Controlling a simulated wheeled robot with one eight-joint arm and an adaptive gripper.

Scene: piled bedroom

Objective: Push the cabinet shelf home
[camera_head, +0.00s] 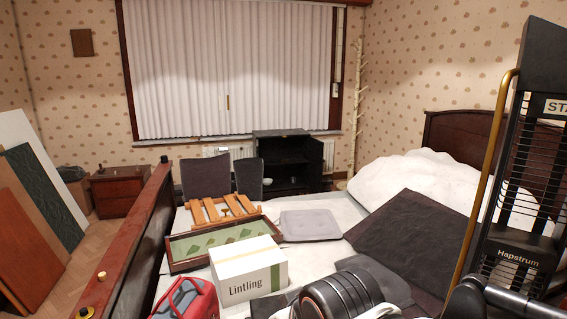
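A dark cabinet (283,133) stands at the back of the room, under the window and beyond the bed. Its front is open and a door (315,156) stands swung out at its right. Inside, a dark shelf (287,163) shows faintly across the middle. The interior is too dark and small to tell how far the shelf sticks out. The lower part of the cabinet is partly hidden by the bed and the things on it. My gripper is not in view. Dark, smooth parts at the bottom right may be my arm, but no fingertips show.
The bed holds a white Lintling box (248,274), a green-lined tray (222,240), wooden slats (222,209) and a grey cushion (310,225). A black Hapstrum rack (516,258) blocks the right. A low wooden chest (118,190) stands left. Some floor (95,240) shows left of the bed.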

